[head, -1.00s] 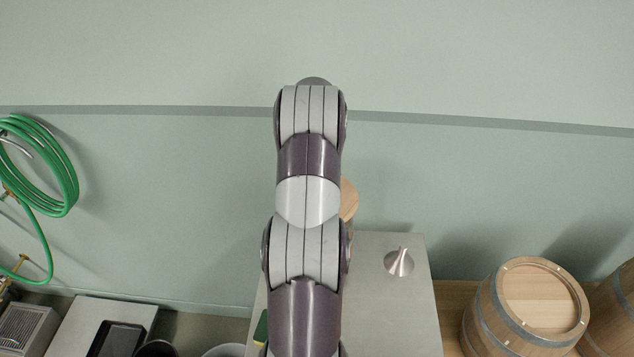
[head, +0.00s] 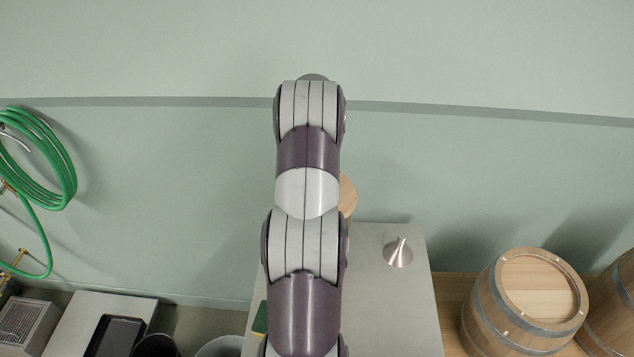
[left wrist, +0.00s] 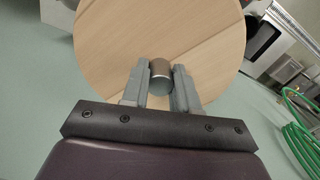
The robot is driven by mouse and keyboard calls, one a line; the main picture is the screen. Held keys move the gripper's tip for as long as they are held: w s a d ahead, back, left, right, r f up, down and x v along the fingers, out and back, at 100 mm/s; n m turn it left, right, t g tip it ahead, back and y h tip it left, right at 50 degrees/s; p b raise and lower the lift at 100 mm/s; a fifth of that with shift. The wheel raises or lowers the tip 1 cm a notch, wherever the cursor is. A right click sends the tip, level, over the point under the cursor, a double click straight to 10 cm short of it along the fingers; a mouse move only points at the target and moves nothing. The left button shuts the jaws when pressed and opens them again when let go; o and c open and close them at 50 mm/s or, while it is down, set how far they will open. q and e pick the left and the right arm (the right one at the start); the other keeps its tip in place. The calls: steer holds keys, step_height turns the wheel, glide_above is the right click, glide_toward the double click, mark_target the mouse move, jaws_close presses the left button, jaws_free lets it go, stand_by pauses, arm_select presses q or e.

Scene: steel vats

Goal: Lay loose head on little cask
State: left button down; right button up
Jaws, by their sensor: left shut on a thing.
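The loose head is a round, pale wooden disc (left wrist: 112,42) with a short cylindrical knob (left wrist: 160,80), seen close in the left wrist view. My left gripper (left wrist: 160,75) is shut on that knob, with one finger on each side. In the head view my arm runs up the middle and hides the gripper. A sliver of pale wood (head: 348,195) shows at its right edge, probably the held disc. A wooden cask (head: 530,303) with metal hoops stands upright at the lower right. I cannot tell whether it is the little cask. My right gripper is out of view.
A grey metal worktop (head: 395,310) lies under my arm, with a shiny metal cone (head: 398,252) on it. Another cask (head: 615,305) is cut off at the right edge. A green hose (head: 50,165) hangs at the left.

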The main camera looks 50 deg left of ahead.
arm_select(q)
steer(key=shift+a, duration=0.25)
steer(key=shift+d+f, duration=0.1)
steer(key=shift+d, duration=0.05)
steer(key=shift+f, duration=0.2)
steer(key=shift+f+b, duration=0.55)
steer(key=shift+f, duration=0.1)
steer(key=c, duration=0.8)
jaws_free()
